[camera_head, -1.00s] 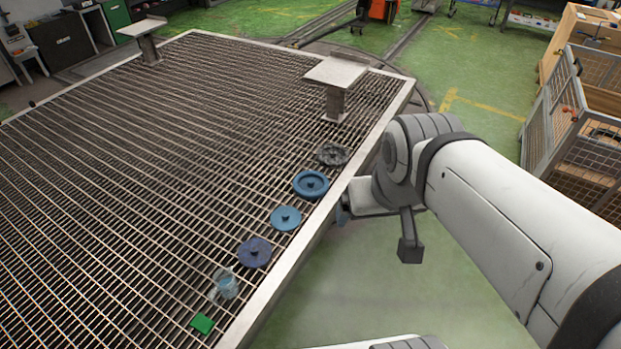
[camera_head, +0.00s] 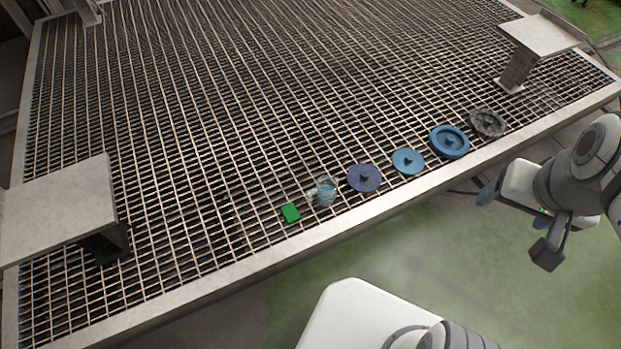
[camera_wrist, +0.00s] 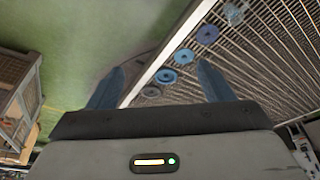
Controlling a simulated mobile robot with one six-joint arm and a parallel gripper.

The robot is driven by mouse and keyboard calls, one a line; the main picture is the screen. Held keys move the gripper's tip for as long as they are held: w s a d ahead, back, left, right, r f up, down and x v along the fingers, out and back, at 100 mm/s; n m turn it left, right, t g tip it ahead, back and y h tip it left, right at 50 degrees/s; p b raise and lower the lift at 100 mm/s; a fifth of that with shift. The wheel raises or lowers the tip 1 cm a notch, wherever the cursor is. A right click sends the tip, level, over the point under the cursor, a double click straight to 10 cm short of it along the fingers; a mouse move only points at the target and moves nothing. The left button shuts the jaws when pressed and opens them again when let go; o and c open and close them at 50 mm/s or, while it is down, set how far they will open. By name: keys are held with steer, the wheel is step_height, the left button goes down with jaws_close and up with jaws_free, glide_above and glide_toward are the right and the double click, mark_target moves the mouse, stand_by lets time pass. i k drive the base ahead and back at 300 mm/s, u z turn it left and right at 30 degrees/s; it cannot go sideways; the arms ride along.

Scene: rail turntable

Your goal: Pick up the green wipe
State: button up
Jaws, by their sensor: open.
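The green wipe (camera_head: 290,213) lies flat on the metal grating (camera_head: 200,130) near its front edge, in the head view. It is the leftmost of a row of small items. I cannot make it out in the wrist view. My gripper (camera_head: 486,193) is at the right of the head view, outside the grating's front edge and well to the right of the wipe. In the wrist view its two blue fingers (camera_wrist: 160,88) stand wide apart with nothing between them in their grip.
Right of the wipe lie a crumpled clear-blue item (camera_head: 325,192), a purple-blue disc (camera_head: 364,178), a blue disc (camera_head: 408,161), a larger blue ring-like disc (camera_head: 449,141) and a dark grey one (camera_head: 487,123). Raised metal plates stand at left (camera_head: 60,208) and right (camera_head: 540,35). A mesh cage (camera_wrist: 18,100) shows at left.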

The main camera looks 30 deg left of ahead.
mark_target(291, 215)
steer(key=u, duration=1.6)
